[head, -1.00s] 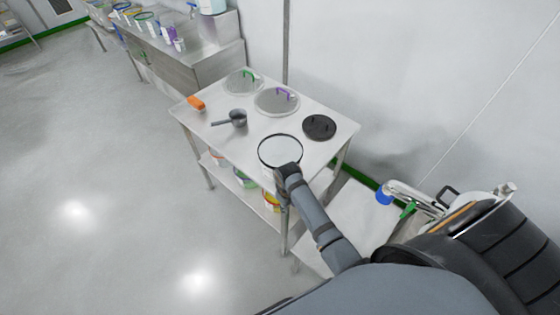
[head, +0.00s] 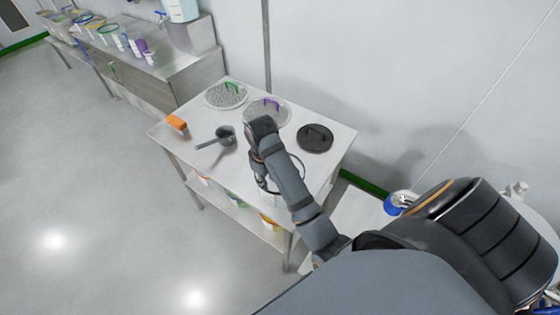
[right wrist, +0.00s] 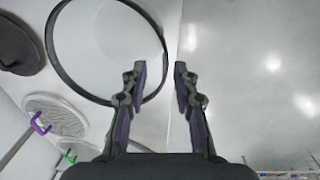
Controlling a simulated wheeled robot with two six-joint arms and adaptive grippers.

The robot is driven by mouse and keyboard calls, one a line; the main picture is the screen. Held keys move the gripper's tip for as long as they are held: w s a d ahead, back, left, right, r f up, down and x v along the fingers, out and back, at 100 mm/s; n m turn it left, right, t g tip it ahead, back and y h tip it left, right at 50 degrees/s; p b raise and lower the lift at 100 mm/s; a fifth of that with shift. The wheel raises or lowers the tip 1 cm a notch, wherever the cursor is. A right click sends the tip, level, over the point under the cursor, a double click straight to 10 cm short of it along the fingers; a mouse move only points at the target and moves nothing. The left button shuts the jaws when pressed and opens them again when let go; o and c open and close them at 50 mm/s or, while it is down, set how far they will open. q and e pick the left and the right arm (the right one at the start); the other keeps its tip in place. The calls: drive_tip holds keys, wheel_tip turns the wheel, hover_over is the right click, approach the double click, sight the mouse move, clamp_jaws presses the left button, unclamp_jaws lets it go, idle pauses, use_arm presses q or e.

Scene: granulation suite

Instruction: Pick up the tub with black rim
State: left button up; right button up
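The tub with the black rim (head: 301,174) stands on the steel table and is partly hidden behind my right arm in the head view. In the right wrist view its black rim and pale inside (right wrist: 105,40) fill the upper left. My right gripper (right wrist: 160,70) is open with nothing between its fingers. Its left finger overlaps the rim's edge in the picture, and the right finger is outside the rim. I cannot tell whether either finger touches the tub. In the head view my wrist hides the fingers. My left gripper is not in view.
On the steel table (head: 240,172) are a black lid (head: 315,139), a disc with a purple handle (head: 280,113), a disc with a green handle (head: 225,97), a grey scoop (head: 224,133) and an orange item (head: 176,122). A wall runs behind. Colored tubs stand on the lower shelf.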

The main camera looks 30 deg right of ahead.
sight(268, 193)
drive_tip(key=f+b, duration=0.2)
drive_tip(key=f, duration=0.1)
drive_tip(key=f+b, duration=0.2)
drive_tip(key=f, duration=0.1)
drive_tip(key=shift+w+a, duration=0.1)
drive_tip(key=shift+w, duration=0.1)
wheel_tip(268, 193, down, 2)
drive_tip(key=shift+f+b, duration=0.15)
drive_tip(key=shift+b, duration=0.6)
drive_tip(key=shift+w, duration=0.1)
drive_tip(key=shift+c, duration=0.3)
clamp_jaws()
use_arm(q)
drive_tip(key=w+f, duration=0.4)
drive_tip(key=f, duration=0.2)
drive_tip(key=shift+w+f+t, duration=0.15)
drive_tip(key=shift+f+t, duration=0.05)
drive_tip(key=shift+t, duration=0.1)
